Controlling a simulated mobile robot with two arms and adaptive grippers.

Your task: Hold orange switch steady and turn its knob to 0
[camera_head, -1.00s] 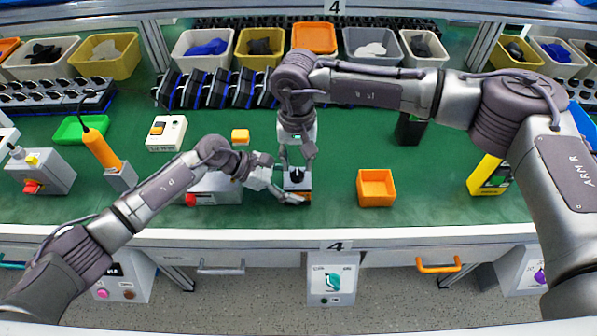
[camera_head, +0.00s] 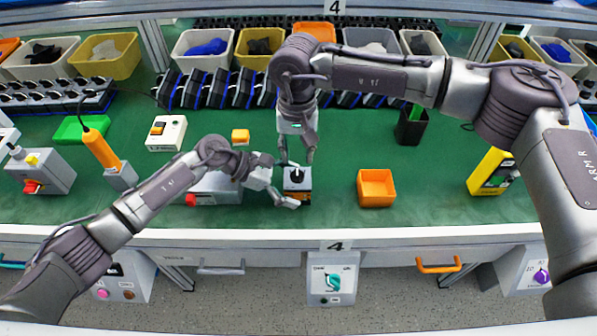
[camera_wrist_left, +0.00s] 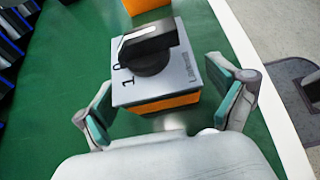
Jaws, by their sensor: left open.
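The orange switch (camera_head: 297,187) stands upright near the table's front edge. In the left wrist view it is a box (camera_wrist_left: 160,98) with orange sides and a grey top plate. Its black knob (camera_wrist_left: 150,48) has a white mark at its left end, close to the 0 label; the exact alignment is hard to tell. My left gripper (camera_head: 283,188) is open at the switch's left. In the wrist view its teal-padded fingers (camera_wrist_left: 168,112) are spread on either side of the box, apart from it. My right gripper (camera_head: 298,154) is above the switch, fingers apart, clear of the knob.
An orange open bin (camera_head: 376,200) stands to the right, with clear green table between it and the switch. A grey box with a red button (camera_head: 192,199) lies left, under my left arm.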

